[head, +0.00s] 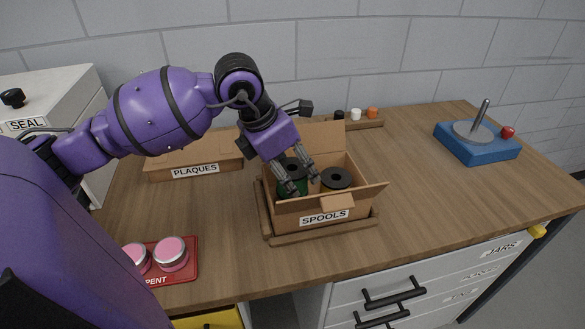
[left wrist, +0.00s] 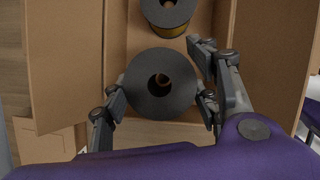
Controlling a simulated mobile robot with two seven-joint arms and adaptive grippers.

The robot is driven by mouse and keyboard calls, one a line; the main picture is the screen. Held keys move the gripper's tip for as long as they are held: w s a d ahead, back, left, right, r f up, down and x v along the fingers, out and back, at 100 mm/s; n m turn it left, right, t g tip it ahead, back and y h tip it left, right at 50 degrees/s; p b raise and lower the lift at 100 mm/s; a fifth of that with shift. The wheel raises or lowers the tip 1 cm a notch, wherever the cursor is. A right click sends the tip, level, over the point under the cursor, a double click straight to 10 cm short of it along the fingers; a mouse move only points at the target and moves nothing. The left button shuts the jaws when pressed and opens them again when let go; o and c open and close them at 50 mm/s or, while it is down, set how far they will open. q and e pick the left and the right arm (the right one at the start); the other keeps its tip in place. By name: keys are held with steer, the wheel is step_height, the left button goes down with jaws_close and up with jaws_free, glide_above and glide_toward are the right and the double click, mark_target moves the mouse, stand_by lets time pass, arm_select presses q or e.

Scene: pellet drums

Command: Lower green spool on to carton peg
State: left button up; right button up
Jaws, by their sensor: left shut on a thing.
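The green spool (head: 301,187) is in the left part of the open carton labelled SPOOLS (head: 286,218). In the left wrist view I look down on its black top flange (left wrist: 138,88) and central hole. My left gripper (head: 303,183) reaches down into the carton and is shut on the spool, with fingers (left wrist: 163,97) on either side of the flange. Something brown shows through the hole; I cannot tell whether it is the peg. How far the spool sits above the carton floor is hidden. My right gripper is out of view.
A second, black-flanged spool (head: 336,178) with a yellow body (left wrist: 168,30) stands beside it in the carton. Carton flaps stick outward. A PLAQUES box (head: 195,172), a red tray with pink jars (head: 188,272) and a blue base with a rod (head: 478,150) stand around. Table right of the carton is clear.

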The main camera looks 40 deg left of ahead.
arm_select(q)
steer(key=shift+f, duration=0.55)
steer(key=shift+f+b, duration=0.5)
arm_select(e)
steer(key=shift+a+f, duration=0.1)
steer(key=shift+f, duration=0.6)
arm_select(q)
steer(key=shift+f+b, duration=0.7)
steer(key=shift+f, duration=0.55)
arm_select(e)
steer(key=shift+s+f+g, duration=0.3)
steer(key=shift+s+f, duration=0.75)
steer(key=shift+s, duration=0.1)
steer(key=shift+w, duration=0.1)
arm_select(q)
steer(key=o, duration=1.3)
steer(key=shift+o, duration=0.2)
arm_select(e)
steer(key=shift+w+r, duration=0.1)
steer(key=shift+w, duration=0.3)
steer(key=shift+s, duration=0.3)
